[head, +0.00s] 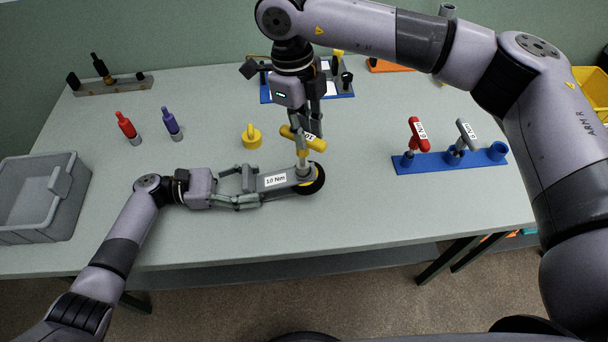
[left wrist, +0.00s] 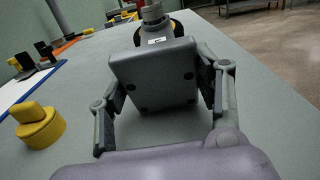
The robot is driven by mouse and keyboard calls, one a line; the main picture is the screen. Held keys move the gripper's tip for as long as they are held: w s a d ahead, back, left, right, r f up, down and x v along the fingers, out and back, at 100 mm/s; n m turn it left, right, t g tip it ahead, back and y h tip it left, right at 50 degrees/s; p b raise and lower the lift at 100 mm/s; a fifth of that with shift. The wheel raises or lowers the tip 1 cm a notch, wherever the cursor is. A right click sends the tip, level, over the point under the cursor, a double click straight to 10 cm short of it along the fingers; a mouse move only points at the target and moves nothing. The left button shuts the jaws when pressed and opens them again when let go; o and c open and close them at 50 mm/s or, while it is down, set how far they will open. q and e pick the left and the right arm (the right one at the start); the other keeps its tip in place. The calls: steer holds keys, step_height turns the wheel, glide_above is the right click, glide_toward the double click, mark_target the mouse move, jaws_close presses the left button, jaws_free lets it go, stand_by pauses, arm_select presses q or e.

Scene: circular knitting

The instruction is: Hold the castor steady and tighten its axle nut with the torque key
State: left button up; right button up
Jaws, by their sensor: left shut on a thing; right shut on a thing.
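The castor (head: 275,182) lies on the table, a grey bracket labelled "10 Nm" with a black and yellow wheel (head: 316,180) at its right end. My left gripper (head: 252,187) is shut on the bracket's left end. In the left wrist view the bracket's end plate (left wrist: 155,75) sits between the two fingers. The yellow torque key (head: 315,143), a T-handle, stands upright over the castor's wheel end. My right gripper (head: 303,128) comes down from above and is shut on its handle. The axle nut is hidden under the key.
A blue rack (head: 432,163) at right holds a red key (head: 414,130) and a grey key (head: 466,132); its right socket is empty. A yellow knob (head: 252,137), a red bottle (head: 127,125) and a blue bottle (head: 171,122) stand behind the castor. A grey bin (head: 75,195) is at far left.

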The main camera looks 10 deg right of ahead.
steer(key=shift+a+f, duration=0.1)
steer(key=shift+f, duration=0.05)
jaws_close()
steer(key=shift+s+a+r, duration=0.1)
steer(key=shift+a+r, duration=0.15)
steer(key=shift+r, duration=0.05)
steer(key=shift+d+f, duration=0.1)
steer(key=shift+f, duration=0.15)
stand_by(0.5)
steer(key=o, duration=0.8)
jaws_free()
steer(key=shift+d, duration=0.15)
steer(key=shift+o, duration=0.2)
